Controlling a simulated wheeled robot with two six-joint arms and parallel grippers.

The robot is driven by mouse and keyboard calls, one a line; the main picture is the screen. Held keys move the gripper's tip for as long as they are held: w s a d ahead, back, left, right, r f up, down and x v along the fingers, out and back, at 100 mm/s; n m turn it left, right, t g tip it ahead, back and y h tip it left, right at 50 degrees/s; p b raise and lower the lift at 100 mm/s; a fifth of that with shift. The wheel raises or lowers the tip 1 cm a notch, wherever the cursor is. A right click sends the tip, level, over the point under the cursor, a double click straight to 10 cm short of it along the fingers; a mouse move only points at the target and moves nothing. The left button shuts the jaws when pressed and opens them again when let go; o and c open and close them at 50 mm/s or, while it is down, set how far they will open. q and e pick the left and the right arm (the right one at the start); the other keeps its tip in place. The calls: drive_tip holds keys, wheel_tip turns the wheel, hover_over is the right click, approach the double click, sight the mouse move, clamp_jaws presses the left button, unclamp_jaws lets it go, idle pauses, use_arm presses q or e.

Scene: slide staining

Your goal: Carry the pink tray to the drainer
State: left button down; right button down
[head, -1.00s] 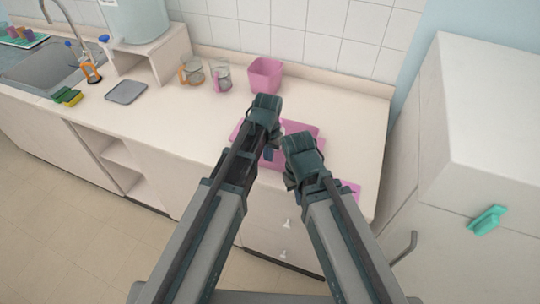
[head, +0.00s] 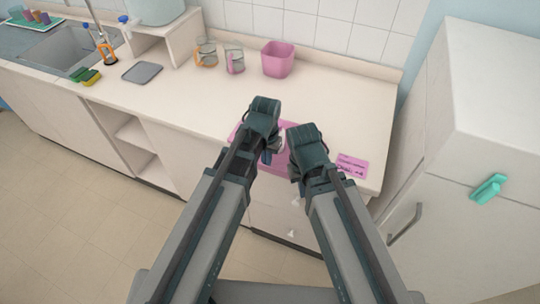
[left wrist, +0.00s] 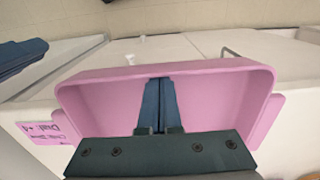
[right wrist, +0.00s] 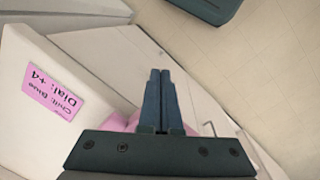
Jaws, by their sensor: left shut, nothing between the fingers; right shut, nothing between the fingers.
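The pink tray (head: 280,162) is on the white counter near its front edge, largely hidden behind my two grippers in the head view. It is shallow, with raised walls, and fills much of the left wrist view (left wrist: 105,103). My left gripper (head: 268,156) is shut and empty, its fingers over the tray in the left wrist view (left wrist: 158,88). My right gripper (head: 296,186) is shut and empty at the tray's right, near the counter's front edge. Only a bit of pink shows behind its fingers (right wrist: 160,85). I cannot tell whether either gripper touches the tray.
A pink label card (head: 352,166) lies right of the tray. A pink bin (head: 278,60) and two glass jugs (head: 206,52) stand at the back. A grey mat (head: 142,72), a sponge (head: 85,76) and the sink (head: 65,45) are left. A white cabinet (head: 480,110) stands right.

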use_arm(q)
drive_tip(key=shift+s+a, duration=0.25)
drive_tip(key=shift+s, duration=0.45)
drive_tip(key=shift+w, duration=0.2)
use_arm(e)
drive_tip(key=shift+s+a, duration=0.1)
drive_tip(key=shift+s, duration=0.2)
use_arm(q)
drive_tip(key=shift+r, duration=0.1)
use_arm(e)
drive_tip(key=shift+r, duration=0.1)
